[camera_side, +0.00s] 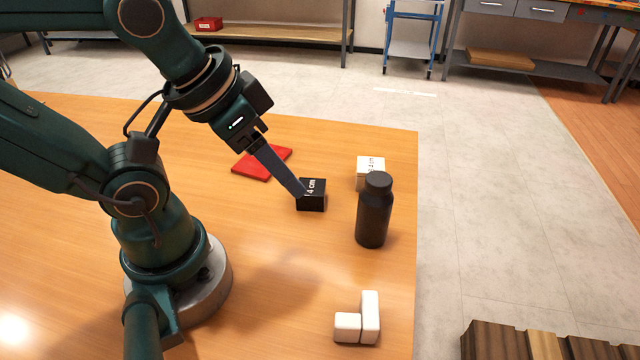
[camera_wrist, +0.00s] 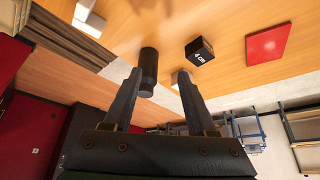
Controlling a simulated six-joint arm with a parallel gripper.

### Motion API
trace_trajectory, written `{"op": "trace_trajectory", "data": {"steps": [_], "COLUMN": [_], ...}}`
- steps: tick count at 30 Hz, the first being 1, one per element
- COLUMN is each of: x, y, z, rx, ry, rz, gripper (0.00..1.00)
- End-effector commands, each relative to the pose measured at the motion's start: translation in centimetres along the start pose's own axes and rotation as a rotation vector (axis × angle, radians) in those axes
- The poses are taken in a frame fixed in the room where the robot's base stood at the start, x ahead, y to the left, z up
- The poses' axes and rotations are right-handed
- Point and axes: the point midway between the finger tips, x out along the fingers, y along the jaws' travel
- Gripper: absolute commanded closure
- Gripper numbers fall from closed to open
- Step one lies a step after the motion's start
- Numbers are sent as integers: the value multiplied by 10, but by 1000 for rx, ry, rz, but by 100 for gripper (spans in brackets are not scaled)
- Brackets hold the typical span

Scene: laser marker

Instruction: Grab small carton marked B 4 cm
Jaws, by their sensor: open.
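A small black carton (camera_side: 311,200) with white "4 cm" lettering sits on the wooden table; no letter B is readable. It also shows in the wrist view (camera_wrist: 199,51), above and right of my fingertips. A white carton (camera_side: 369,171), also lettered "4 cm", sits behind a dark bottle (camera_side: 374,212). In the wrist view the white carton (camera_wrist: 177,78) is partly hidden by a finger. My gripper (camera_side: 300,191) is open and empty. Its fingertips overlap the black carton in the side view, but in the wrist view (camera_wrist: 160,73) the black carton is not between them.
A flat red plate (camera_side: 262,163) lies left of the black carton. A white L-shaped block (camera_side: 358,320) lies near the front right of the table (camera_side: 270,300). The bottle (camera_wrist: 148,70) appears beside my left finger in the wrist view. The table's right edge is close to the bottle.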

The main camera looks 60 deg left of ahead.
Motion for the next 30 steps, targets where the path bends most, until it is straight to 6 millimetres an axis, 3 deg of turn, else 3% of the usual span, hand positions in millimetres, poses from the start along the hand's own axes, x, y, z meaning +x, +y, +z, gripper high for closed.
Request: {"op": "trace_trajectory", "data": {"steps": [1, 3, 13, 21, 26, 30], "x": [0, 0, -5, -45, -32, -21], "y": [0, 0, 0, 0, 14, 24], "z": [0, 0, -4, -26, -32, -48], "rx": [0, 0, 0, 0, -287, -601], "ry": [0, 0, 3, 7, -126, -241], "rz": [0, 0, 0, 0, 100, 201], "gripper": [19, 0, 0, 0, 0, 0]}}
